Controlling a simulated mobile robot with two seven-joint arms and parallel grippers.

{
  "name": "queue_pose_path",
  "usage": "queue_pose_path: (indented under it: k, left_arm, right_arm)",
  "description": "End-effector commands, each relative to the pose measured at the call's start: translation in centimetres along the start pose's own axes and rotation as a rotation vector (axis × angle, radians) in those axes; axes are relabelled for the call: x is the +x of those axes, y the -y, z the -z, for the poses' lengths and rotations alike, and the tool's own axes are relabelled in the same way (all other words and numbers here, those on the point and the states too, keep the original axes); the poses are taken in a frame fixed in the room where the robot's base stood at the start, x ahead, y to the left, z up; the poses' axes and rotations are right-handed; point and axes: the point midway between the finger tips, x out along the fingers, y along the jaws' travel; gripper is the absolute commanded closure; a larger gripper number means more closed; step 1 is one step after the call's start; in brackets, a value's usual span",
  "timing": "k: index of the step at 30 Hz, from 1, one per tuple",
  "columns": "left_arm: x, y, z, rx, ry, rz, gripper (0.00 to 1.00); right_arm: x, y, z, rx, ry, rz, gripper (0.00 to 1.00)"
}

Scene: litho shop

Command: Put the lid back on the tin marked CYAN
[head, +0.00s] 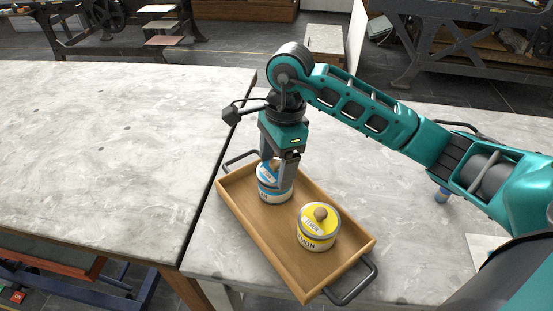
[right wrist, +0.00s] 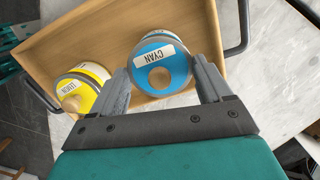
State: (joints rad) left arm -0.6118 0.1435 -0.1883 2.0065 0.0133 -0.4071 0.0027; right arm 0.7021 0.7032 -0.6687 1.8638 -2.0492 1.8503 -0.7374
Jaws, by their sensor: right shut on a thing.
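The CYAN tin (head: 273,193) stands upright at the far end of the wooden tray, with a white and blue side. A blue lid marked CYAN (right wrist: 162,54), with a round wooden knob, lies over its top, and also shows in the head view (head: 266,168). My right gripper (head: 280,158) points down over the tin. The fingers partly hide the join, so I cannot tell whether the lid is fully seated. My left gripper is not in view.
A yellow-lidded tin (head: 318,234), its label ending in MON, stands nearby in the tray (head: 238,219). The tray has dark handles (head: 352,284). The grey table (head: 420,275) is mostly clear around it; another table (head: 100,160) lies left across a narrow gap.

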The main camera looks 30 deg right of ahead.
Motion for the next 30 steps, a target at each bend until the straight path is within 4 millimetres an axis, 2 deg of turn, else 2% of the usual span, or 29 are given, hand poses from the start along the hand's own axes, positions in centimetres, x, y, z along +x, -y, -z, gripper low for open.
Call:
queue_pose_path:
  k: [30]
  left_arm:
    - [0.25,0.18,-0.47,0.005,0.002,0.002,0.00]
  right_arm:
    - [-0.07,-0.02,0.01,0.000,0.000,0.000,0.51]
